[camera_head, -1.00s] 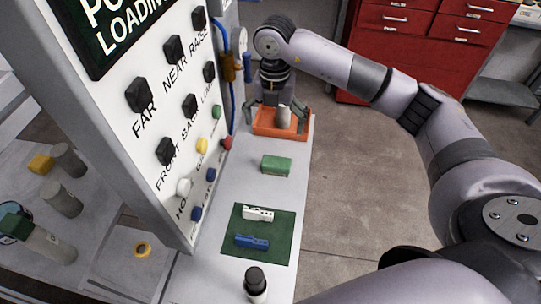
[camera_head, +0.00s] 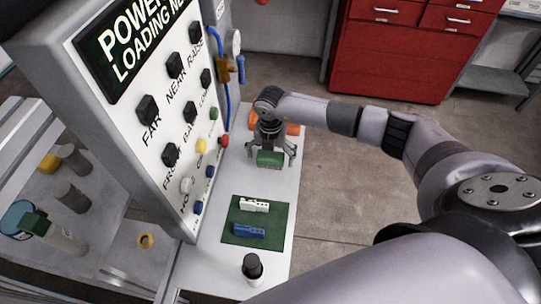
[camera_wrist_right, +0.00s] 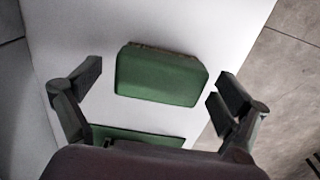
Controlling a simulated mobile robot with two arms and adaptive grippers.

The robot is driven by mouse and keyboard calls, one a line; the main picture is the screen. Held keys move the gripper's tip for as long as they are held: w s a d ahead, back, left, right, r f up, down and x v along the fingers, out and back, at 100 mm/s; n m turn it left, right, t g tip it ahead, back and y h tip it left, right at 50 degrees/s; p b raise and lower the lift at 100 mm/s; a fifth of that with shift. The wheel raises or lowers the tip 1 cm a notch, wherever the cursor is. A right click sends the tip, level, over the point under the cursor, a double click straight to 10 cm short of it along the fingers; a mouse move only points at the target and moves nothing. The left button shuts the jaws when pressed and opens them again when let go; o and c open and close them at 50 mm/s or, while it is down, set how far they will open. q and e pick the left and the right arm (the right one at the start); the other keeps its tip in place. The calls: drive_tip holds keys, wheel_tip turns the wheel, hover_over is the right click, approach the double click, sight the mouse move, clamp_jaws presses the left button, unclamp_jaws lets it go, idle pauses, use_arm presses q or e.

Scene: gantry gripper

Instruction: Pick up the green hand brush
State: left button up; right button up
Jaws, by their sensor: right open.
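The green hand brush (camera_head: 270,158) is a small green block on the white bench top. In the right wrist view the brush (camera_wrist_right: 160,76) lies between and slightly beyond my fingertips, with a thin brownish edge along its far side. My right gripper (camera_head: 271,152) is above the brush in the head view, fingers spread to either side of it. In the right wrist view the right gripper (camera_wrist_right: 160,88) is open and empty, with a gap on both sides of the brush. My left gripper is not in view.
A green mat (camera_head: 238,232) with a white part (camera_head: 254,205) and a blue part (camera_head: 247,230) lies nearer on the bench. A dark-capped bottle (camera_head: 252,267) stands at the near end. An orange tray (camera_head: 293,129) is partly hidden behind my gripper. The button panel (camera_head: 130,130) rises at left.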

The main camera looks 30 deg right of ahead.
sight(271, 156)
drive_tip(key=shift+f, duration=0.4)
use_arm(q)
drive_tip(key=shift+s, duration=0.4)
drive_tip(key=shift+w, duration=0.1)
use_arm(e)
drive_tip(key=c, duration=1.4)
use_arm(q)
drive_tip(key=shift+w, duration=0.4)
use_arm(e)
drive_tip(key=shift+r, duration=0.15)
use_arm(q)
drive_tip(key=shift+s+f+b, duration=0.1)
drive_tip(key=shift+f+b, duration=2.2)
drive_tip(key=shift+b, duration=0.1)
use_arm(e)
wheel_tip(271, 156, up, 20)
